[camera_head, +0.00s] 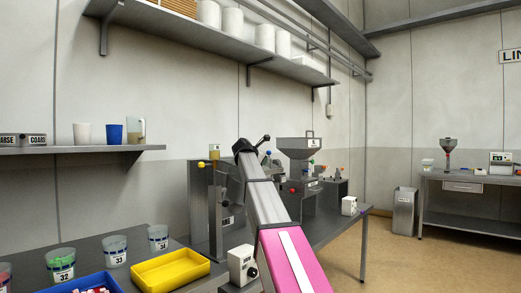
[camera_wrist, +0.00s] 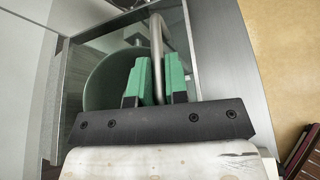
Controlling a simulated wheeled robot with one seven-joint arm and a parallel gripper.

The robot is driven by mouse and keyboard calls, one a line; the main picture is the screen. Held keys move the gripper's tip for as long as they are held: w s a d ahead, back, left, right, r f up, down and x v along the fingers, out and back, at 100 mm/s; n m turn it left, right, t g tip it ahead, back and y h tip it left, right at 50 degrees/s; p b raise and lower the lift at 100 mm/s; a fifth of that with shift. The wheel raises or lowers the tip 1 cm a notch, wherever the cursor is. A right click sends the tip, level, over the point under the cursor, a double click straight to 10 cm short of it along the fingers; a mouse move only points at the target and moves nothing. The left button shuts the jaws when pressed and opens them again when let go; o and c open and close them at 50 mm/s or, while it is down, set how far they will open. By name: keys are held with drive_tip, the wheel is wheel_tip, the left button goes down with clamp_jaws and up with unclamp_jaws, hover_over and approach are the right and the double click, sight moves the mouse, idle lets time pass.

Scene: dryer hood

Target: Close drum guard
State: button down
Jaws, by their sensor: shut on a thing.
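My gripper (camera_wrist: 158,82), with two green fingers, is shut on the bent metal bar handle (camera_wrist: 157,40) in the wrist view. The handle stands in front of a see-through panel in a grey metal frame (camera_wrist: 190,50), which looks like the drum guard. A rounded, dull green drum shape (camera_wrist: 105,80) shows behind the panel. I cannot tell how far the guard stands open. In the head view my pink and grey arm reaches toward the grey upright machine (camera_head: 200,205); my fingers and the handle are hidden there.
A hopper machine (camera_head: 296,150) stands behind my arm. A small white control box (camera_head: 241,265) is close beside the arm. A yellow tray (camera_head: 170,270) and several numbered cups (camera_head: 115,250) stand on the bench at left. Open floor (camera_head: 400,255) lies at right.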

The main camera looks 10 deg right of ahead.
wheel_tip(320, 180, down, 4)
drive_tip(key=shift+w+a+r+m+t, duration=0.1)
drive_tip(key=shift+w+a+m+t, duration=0.05)
drive_tip(key=shift+m+t, duration=0.3)
drive_tip(key=shift+w+a+f, duration=0.1)
drive_tip(key=shift+w+f, duration=0.05)
drive_tip(key=shift+f, duration=0.9)
drive_tip(key=c, duration=1.2)
unclamp_jaws()
drive_tip(key=shift+f, duration=0.1)
drive_tip(key=shift+o, duration=0.2)
drive_tip(key=shift+r, duration=0.2)
drive_tip(key=v, duration=1)
drive_tip(key=shift+s+a+r, duration=0.2)
drive_tip(key=shift+s+a, duration=0.05)
